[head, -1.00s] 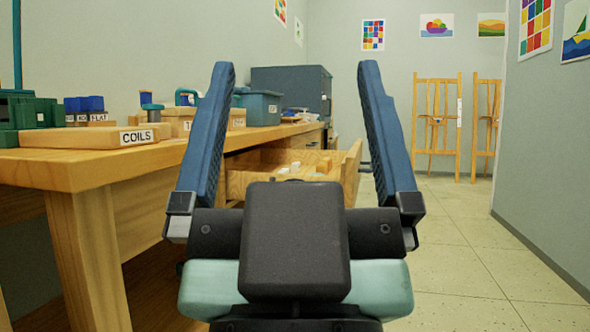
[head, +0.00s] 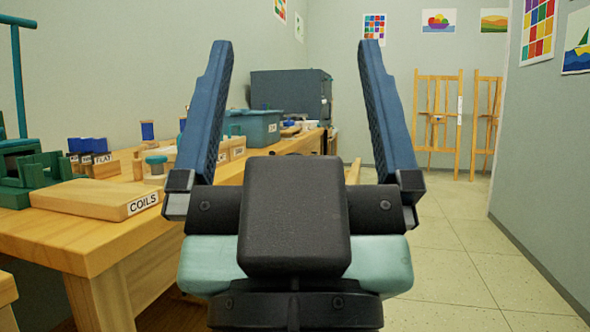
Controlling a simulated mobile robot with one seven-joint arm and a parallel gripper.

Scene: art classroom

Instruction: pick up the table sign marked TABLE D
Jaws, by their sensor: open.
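My gripper (head: 293,110) is open, its two blue fingers wide apart and nothing between them. It is at the right of the wooden workbench (head: 60,235) in the head view. I see no sign reading TABLE D. A wooden board labelled COILS (head: 100,197) lies near the bench's front end. Labelled wooden blocks (head: 232,150) stand farther along the bench, partly hidden by the left finger, and their lettering is not readable.
A green clamp-like tool (head: 35,165) and small blue-topped pieces (head: 90,150) stand on the bench. A blue-grey bin (head: 257,127) and a dark cabinet (head: 290,95) are farther back. Easels (head: 438,120) stand at the far wall. The floor (head: 450,250) at right is clear.

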